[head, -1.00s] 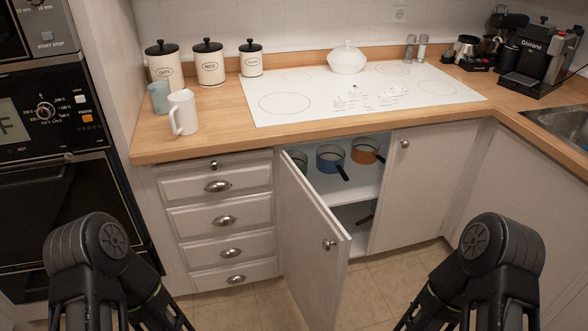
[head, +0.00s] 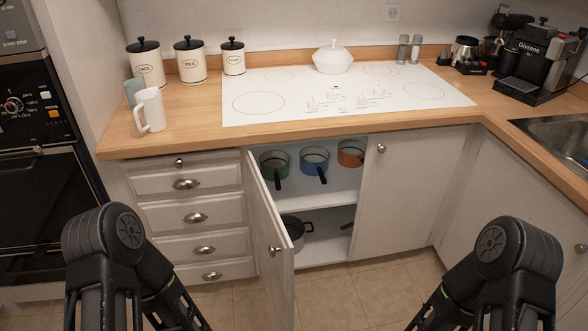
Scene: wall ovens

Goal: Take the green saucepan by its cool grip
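The green saucepan (head: 274,164) stands on the upper shelf of the open cabinet, at the left end of a row of pans. Its dark handle (head: 278,182) points out toward the front. A blue saucepan (head: 314,160) is just right of it, and an orange saucepan (head: 350,154) is further right, partly hidden by the closed door. Both of my arms show at the bottom of the head view, left and right. Their grippers are out of the frame, so I cannot see what they hold. No part of my arms touches the saucepan.
The open cabinet door (head: 268,240) swings out to the left of the opening, beside the drawers (head: 200,211). A grey pot (head: 295,232) stands on the lower shelf. The wooden counter (head: 190,118) overhangs the cabinet. The floor (head: 335,300) in front is clear.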

